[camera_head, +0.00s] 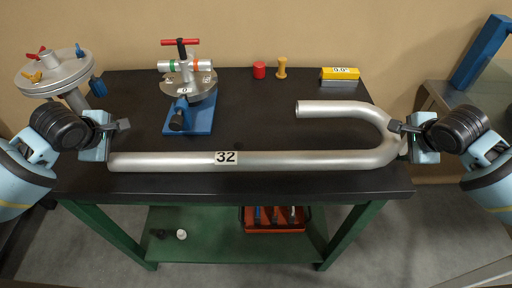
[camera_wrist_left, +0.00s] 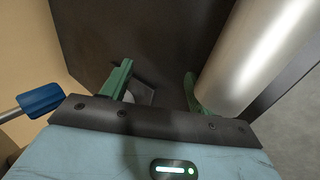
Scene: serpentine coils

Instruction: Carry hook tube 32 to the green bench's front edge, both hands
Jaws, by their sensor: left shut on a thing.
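Hook tube 32 (camera_head: 180,161) is a silver J-shaped tube with a "32" label. It lies along the front part of the black-topped green bench (camera_head: 300,184), its bend at the right; I cannot tell if it is raised. My left gripper (camera_head: 122,126) is at the tube's straight left end and is shut on it. In the left wrist view the tube (camera_wrist_left: 262,50) shows at the right, by one green finger. My right gripper (camera_head: 396,127) is at the outside of the bend. Whether its fingers are closed on the tube is hidden.
A blue-based bending tool (camera_head: 190,120) stands at the back left of the bench, beside a round flanged stand (camera_head: 55,75). A red cylinder (camera_head: 259,70), a yellow peg (camera_head: 281,68) and a yellow block (camera_head: 340,74) stand along the back. A red tray (camera_head: 275,227) is on the lower shelf.

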